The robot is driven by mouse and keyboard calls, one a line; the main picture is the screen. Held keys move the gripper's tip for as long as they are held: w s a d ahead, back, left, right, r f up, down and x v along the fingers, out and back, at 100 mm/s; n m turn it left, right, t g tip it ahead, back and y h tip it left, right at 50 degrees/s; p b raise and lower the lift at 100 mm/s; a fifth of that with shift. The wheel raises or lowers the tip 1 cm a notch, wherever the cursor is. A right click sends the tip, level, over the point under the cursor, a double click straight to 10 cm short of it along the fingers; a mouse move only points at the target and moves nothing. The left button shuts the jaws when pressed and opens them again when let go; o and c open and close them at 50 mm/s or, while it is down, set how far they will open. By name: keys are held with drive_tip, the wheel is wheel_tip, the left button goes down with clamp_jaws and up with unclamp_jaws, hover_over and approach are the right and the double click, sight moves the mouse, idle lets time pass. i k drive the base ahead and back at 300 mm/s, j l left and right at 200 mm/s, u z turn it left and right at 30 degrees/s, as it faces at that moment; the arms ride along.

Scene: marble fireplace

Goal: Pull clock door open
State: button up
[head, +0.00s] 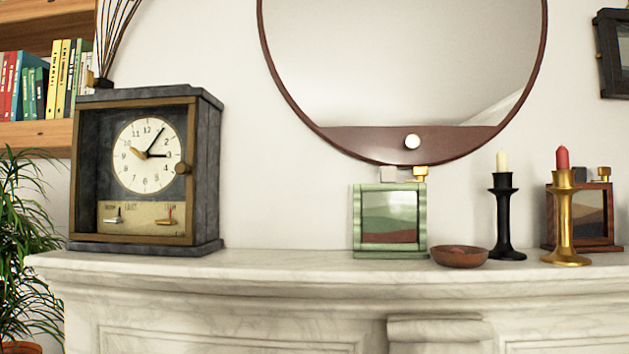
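A dark grey mantel clock (206,165) stands upright at the left end of the marble mantel. Its front door (192,120) has a brass-coloured frame and looks shut. A round brown knob (182,168) sits at the right side of the door. Behind the door are a white dial (146,176) with gold and black hands and a tan panel with two small levers below it. My gripper is not in view.
The marble mantel (300,262) is bare between the clock and a green frame (357,215). Further right are a brown bowl (460,257), a black candlestick (503,215), a gold candlestick (565,225) and a brown frame (607,190). A plant (22,245) stands left of the mantel.

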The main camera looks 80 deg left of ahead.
sight(187, 168)
drive_tip(key=u, duration=3.4)
